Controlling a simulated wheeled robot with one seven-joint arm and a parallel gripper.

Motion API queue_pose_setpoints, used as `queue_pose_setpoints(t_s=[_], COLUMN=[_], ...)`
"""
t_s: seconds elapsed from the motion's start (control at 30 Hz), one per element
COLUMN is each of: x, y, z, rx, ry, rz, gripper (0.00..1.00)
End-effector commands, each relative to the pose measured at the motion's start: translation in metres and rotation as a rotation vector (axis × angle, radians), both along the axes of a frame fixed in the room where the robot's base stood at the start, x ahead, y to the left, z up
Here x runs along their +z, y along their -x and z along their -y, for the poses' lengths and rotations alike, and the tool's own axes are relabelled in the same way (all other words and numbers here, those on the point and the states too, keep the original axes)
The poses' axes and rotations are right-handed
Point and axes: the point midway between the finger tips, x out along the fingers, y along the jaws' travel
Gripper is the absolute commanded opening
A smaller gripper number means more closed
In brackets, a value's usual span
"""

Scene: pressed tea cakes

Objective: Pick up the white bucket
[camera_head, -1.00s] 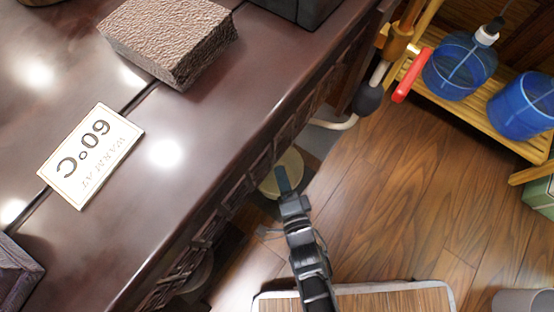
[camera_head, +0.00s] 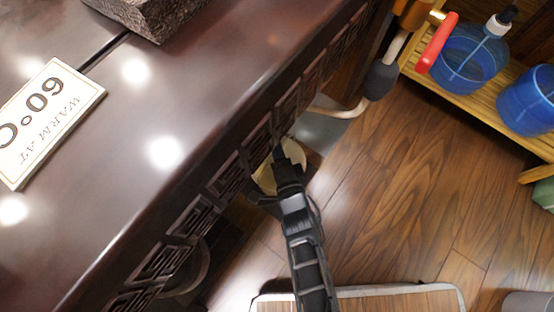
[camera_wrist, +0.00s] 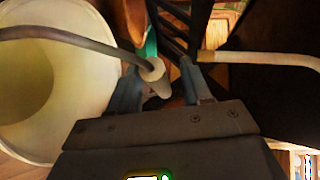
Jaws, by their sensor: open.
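The white bucket (camera_wrist: 28,80) fills the left of the wrist view, with its round mouth and pale inside showing. In the head view its cream round shape (camera_head: 266,181) is low beside the dark table, partly hidden by my gripper (camera_head: 280,158). A curved grey-brown bar (camera_wrist: 75,38) crosses the bucket's mouth and ends in a pale thick part between my fingers. My gripper (camera_wrist: 162,88) is open around that part in the wrist view. I cannot tell whether the fingers touch it.
A wooden rack (camera_head: 430,65) with blue bottles (camera_head: 468,58) stands upper right. Wooden floor (camera_head: 410,180) is open on the right.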

Motion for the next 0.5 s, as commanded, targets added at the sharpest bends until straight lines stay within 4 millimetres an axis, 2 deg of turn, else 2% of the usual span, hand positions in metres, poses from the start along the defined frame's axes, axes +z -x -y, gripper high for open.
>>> queue_pose_setpoints(t_s=[0.13,0.5], x=[0.0005,0.0003], y=[0.0002,0.0004], z=[-0.0001,-0.0002], rx=[0.000,0.000], ry=[0.000,0.001], rz=[0.000,0.000], gripper=[0.49,0.13])
